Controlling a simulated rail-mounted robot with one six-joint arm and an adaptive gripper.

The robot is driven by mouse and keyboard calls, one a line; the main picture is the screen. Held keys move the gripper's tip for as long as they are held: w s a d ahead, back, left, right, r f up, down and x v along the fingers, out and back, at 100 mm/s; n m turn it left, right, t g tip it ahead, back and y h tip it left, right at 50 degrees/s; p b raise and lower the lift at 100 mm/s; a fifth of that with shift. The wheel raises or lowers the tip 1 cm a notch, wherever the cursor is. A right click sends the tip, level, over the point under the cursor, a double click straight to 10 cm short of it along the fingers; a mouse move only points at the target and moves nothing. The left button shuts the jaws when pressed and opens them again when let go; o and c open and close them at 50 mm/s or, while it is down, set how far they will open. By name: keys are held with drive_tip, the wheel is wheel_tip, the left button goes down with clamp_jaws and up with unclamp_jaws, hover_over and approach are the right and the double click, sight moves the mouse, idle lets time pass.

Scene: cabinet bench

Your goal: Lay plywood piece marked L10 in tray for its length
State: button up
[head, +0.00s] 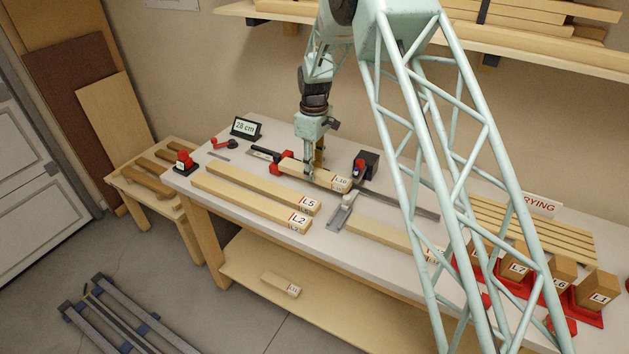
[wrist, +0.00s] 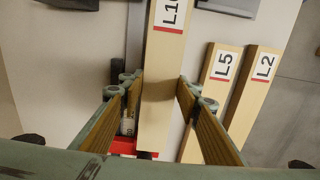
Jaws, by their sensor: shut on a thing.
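The plywood piece marked L10 (head: 332,179) is a pale strip with a red line by its label. It lies at the measuring rail at the back of the bench, its left end by a red stop (head: 281,163). My gripper (head: 315,172) is shut on it from above, around its middle. In the wrist view, the piece L10 (wrist: 160,60) runs between the two wood-faced fingers of my gripper (wrist: 159,92). I cannot tell whether the piece is lifted clear of the bench. No length tray can be made out for certain.
A display (head: 246,127) reads 28 cm. Pieces L5 (head: 260,187) and L2 (head: 250,204) lie in front; another strip (head: 380,233) lies right, beside a metal fitting (head: 341,212). Red holders with upright labelled blocks (head: 598,290) stand at right. A black box (head: 368,163) stands behind L10.

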sight(317, 172)
drive_tip(key=shift+r+p, duration=1.05)
drive_tip(key=shift+r, duration=2)
drive_tip(key=shift+d, duration=0.1)
drive_tip(key=shift+s+d+r+m, duration=0.1)
drive_tip(key=shift+d+r+m, duration=0.2)
drive_tip(key=shift+d, duration=0.2)
drive_tip(key=s+d+r+m+b, duration=0.4)
drive_tip(key=s+d+r+m, duration=0.2)
drive_tip(key=d, duration=0.6)
drive_tip(key=s+d+r+m+b, duration=0.5)
drive_tip(key=s+d+r+m, duration=0.1)
drive_tip(key=s+d, duration=0.5)
drive_tip(key=shift+d, duration=1.25)
drive_tip(key=shift+s, duration=0.1)
drive_tip(key=shift+d, duration=0.15)
